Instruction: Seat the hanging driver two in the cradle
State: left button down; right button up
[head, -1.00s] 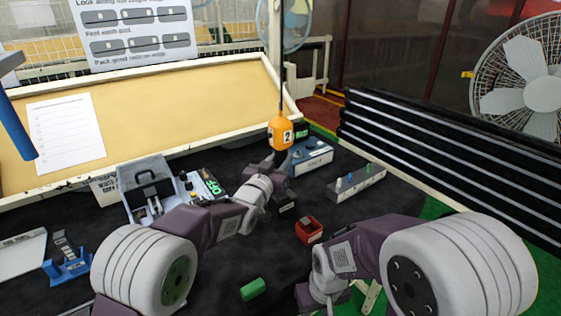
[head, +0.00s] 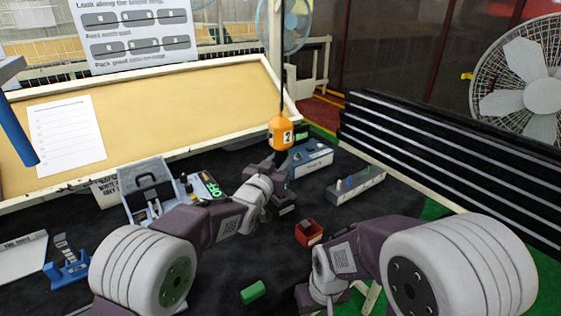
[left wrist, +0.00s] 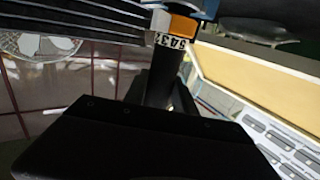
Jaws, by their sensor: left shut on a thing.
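The hanging driver two (head: 281,133) is an orange body marked "2" on a dark cord. It hangs upright over the back of the black bench. My left gripper (head: 274,160) is just below the orange part, shut on the driver's lower end. The left wrist view shows the driver's orange part with a number band (left wrist: 180,25) above my dark jaws (left wrist: 150,135). My right arm's wrist shows at the lower middle, but its fingertips are hidden. I cannot tell for sure which fixture is the cradle; a blue stand (head: 68,270) is at the left.
A blue-grey block (head: 312,157) is behind my left gripper. A grey rack with small pegs (head: 355,184) is right of it. A grey opened case (head: 148,185) stands left.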

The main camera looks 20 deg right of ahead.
aim_at(276, 131)
pick_arm(q)
jog(key=shift+s+r+p, duration=0.1)
jog(key=shift+r+p, duration=1.4)
jog(key=shift+r, duration=1.55)
notch_tip(276, 131, up, 5)
jog(key=p, duration=0.3)
jog(key=shift+f+h, duration=0.3)
jog(key=shift+m, duration=0.3)
notch_tip(276, 131, down, 6)
jog(key=b, duration=0.5)
jog(key=shift+f, duration=0.15)
jog(key=shift+f+b, duration=2.8)
jog(key=shift+f, duration=0.15)
jog(key=c, duration=0.9)
grip_release()
jog(key=shift+c, duration=0.2)
jog(key=shift+o, duration=1)
jog(key=shift+f, duration=0.1)
jog(key=o, duration=0.7)
